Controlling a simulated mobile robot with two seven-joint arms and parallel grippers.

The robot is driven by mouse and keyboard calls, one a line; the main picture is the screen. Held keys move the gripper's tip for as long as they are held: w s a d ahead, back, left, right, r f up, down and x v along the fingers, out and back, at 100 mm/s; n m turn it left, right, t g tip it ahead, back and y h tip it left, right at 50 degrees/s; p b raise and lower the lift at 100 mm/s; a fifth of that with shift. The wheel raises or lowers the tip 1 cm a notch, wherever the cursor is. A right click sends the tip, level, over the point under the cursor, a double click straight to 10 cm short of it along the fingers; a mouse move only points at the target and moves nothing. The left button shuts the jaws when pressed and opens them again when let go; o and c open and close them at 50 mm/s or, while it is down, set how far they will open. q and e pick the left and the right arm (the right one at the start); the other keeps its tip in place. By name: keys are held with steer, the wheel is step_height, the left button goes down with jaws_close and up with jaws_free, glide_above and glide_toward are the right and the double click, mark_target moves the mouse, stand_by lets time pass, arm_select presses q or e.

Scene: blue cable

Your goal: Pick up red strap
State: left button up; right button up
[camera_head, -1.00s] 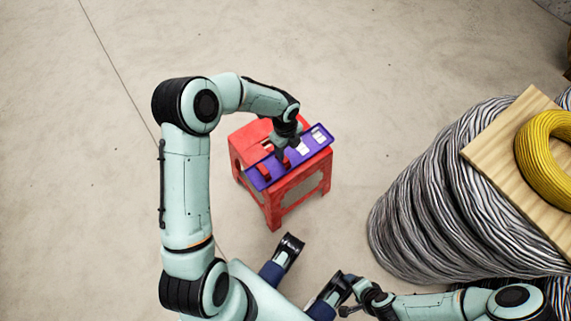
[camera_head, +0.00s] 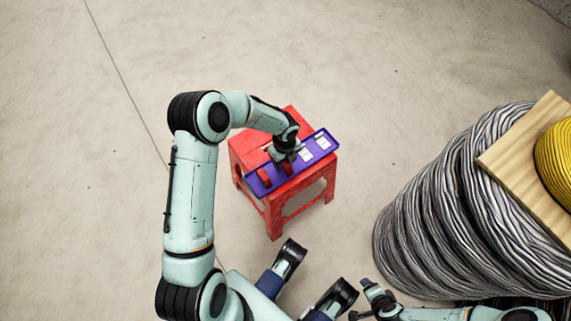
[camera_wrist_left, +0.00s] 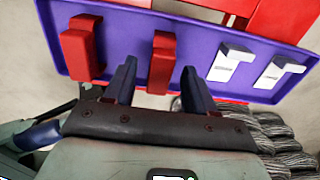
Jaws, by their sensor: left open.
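Two red straps show on a purple tray (camera_wrist_left: 130,28) in the left wrist view: one at the left (camera_wrist_left: 82,48) and one nearer the middle (camera_wrist_left: 162,62). My left gripper (camera_wrist_left: 160,82) is open, with its dark fingers on either side of the middle red strap; I cannot tell whether they touch it.
The tray lies on a red stool (camera_head: 275,215). Two white pieces (camera_wrist_left: 230,62) sit on the tray's right half. Large grey cable coils (camera_head: 430,225) stand at the right, with a wooden board (camera_head: 510,150) and a yellow coil (camera_head: 558,165) on top. Open floor surrounds the stool.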

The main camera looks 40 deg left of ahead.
arm_select(q)
step_height(320, 180, down, 2)
steer(key=shift+f, duration=0.2)
steer(key=c, duration=1)
steer(key=shift+r, duration=0.1)
